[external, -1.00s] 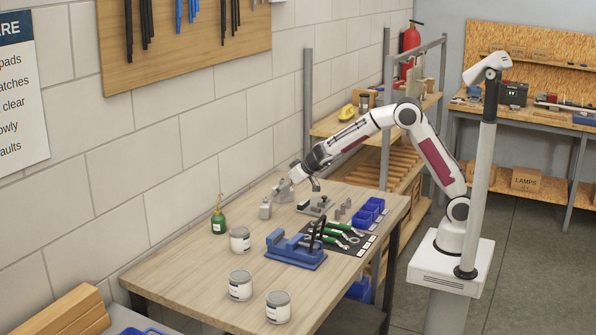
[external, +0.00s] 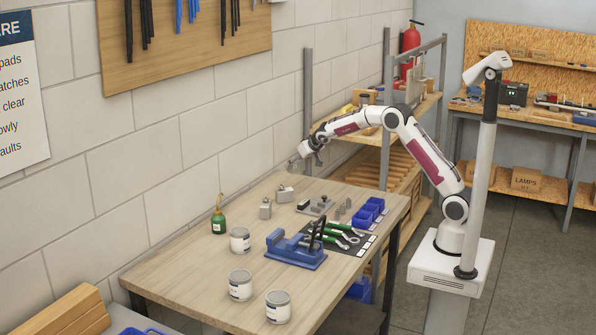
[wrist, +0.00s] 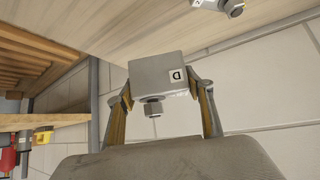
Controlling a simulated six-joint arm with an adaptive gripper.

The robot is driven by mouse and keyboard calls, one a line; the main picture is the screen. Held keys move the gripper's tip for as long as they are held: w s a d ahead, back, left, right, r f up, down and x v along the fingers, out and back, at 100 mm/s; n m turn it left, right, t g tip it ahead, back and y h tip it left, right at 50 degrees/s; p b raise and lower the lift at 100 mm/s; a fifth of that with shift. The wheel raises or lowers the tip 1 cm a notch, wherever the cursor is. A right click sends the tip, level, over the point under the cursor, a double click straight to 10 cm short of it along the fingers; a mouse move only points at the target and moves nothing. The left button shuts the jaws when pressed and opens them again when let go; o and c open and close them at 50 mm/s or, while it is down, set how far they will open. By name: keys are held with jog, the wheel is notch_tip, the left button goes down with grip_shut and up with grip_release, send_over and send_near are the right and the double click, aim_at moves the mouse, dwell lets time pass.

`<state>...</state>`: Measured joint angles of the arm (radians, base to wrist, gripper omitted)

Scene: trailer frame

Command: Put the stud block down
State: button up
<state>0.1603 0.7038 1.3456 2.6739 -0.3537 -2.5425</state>
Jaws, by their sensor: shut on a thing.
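My gripper (external: 311,152) is raised above the far end of the wooden table (external: 190,262), near the wall. In the wrist view, my gripper (wrist: 163,112) is shut on the stud block (wrist: 158,74), a grey block with a white "D" label and a short metal stud. Its two fingers press on opposite sides of it. In the external view the held block (external: 304,149) is small and partly hidden by the gripper. It hangs clear of the tabletop.
Two similar grey blocks (external: 265,210) (external: 285,194) stand on the table below. The front left is bare.

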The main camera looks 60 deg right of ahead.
jog(key=shift+w+d+r, duration=0.1)
jog(key=shift+d, duration=0.6)
send_over(298, 191)
jog(key=shift+w+f, duration=0.15)
jog(key=shift+f, duration=2.8)
jog(key=shift+f, duration=2.05)
jog(key=shift+f, duration=0.1)
jog(key=o, duration=1.5)
jog(key=shift+f, duration=0.15)
